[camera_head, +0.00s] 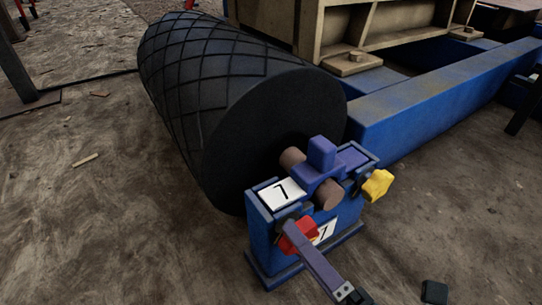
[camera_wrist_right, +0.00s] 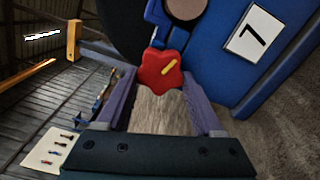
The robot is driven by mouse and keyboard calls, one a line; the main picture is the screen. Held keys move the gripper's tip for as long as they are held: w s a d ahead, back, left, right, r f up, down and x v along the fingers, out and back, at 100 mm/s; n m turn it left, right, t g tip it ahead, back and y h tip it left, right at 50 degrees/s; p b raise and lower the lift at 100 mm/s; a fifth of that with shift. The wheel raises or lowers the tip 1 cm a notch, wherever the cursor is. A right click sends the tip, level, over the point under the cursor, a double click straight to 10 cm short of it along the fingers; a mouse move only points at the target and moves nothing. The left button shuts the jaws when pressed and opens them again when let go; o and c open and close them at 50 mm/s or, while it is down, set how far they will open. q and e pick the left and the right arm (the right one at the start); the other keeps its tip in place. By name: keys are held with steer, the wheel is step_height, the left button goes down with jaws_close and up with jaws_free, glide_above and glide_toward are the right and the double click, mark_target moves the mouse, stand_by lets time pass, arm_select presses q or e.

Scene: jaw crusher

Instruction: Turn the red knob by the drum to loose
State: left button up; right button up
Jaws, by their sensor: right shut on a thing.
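The red knob (camera_head: 299,236) is on the front left side of the blue bearing block (camera_head: 262,247), beside the black drum (camera_head: 240,80). In the right wrist view the lobed red knob (camera_wrist_right: 158,71) sits between the fingertips, with a yellow mark slanting to the upper right. My right gripper (camera_head: 296,232) is shut on the red knob; its purple fingers (camera_wrist_right: 122,98) lie on either side. In the head view a finger hides part of the knob. No loose or tight marking is readable. My left gripper is not in view.
A yellow star knob (camera_head: 377,185) is on the other side of the block. White plates marked 7 (camera_head: 281,193) are on the block. A blue beam (camera_head: 440,95) runs behind. The floor on the left is mostly clear, with small scraps.

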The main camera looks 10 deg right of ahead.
stand_by(0.3)
steer(key=o, duration=1.4)
steer(key=shift+s, duration=0.1)
steer(key=p+v, duration=0.1)
steer(key=v, duration=0.9)
steer(key=shift+p, duration=0.3)
steer(key=shift+r, duration=0.15)
